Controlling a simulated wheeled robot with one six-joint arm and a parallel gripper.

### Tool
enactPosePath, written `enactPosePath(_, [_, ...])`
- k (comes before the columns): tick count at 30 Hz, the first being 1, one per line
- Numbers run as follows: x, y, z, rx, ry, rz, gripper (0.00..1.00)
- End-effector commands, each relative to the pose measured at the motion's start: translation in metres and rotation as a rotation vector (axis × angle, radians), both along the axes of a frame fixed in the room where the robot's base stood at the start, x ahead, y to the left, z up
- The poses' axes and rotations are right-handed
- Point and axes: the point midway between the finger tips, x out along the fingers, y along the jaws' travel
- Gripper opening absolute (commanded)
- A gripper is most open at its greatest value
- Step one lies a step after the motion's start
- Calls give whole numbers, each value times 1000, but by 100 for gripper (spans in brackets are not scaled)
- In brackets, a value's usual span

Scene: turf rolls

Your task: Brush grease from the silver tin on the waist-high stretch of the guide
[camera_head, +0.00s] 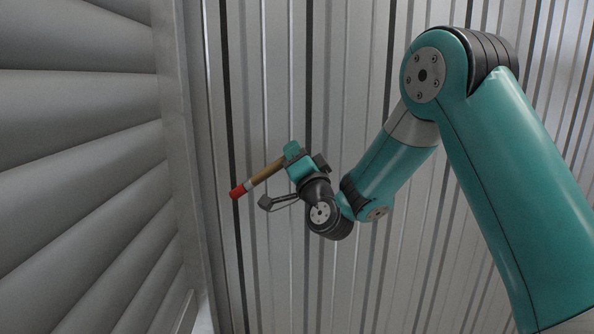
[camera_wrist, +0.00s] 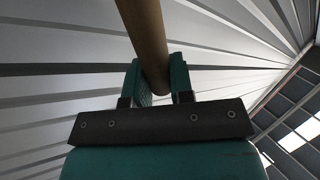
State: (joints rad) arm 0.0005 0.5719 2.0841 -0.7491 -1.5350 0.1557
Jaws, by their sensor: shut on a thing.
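My gripper (camera_head: 292,158) is shut on the brush (camera_head: 264,173), which has a brown handle and a red end with a pale band beside it. The brush slants down and left from the jaws. In the wrist view the brown handle (camera_wrist: 147,35) runs up out of frame between the teal fingers of my gripper (camera_wrist: 160,80). The guide (camera_head: 182,150) is the grey upright channel along the slatted shutter's edge. The red end appears just right of it; I cannot tell the gap in depth. No grease shows on the guide. The silver tin is not in view.
The grey slatted shutter (camera_head: 80,150) fills the left. A ribbed metal wall (camera_head: 350,80) stands behind my arm and the brush. The space between the brush and the guide looks clear. A roof with bright panels (camera_wrist: 295,120) shows at the right in the wrist view.

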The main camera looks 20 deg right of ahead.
Motion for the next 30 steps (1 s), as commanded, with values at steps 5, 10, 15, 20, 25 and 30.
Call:
enactPosePath(5, [4, 11, 6, 1, 3, 4, 0])
enactPosePath(10, [9, 28, 7, 0, 3, 2, 0])
enactPosePath(15, [14, 42, 6, 0, 2, 3, 0])
enactPosePath(20, [17, 51, 4, -2, 1, 1, 0])
enactPosePath(25, [18, 56, 2, -1, 0, 0, 0])
enactPosePath(30, [18, 56, 1, -1, 0, 0, 0])
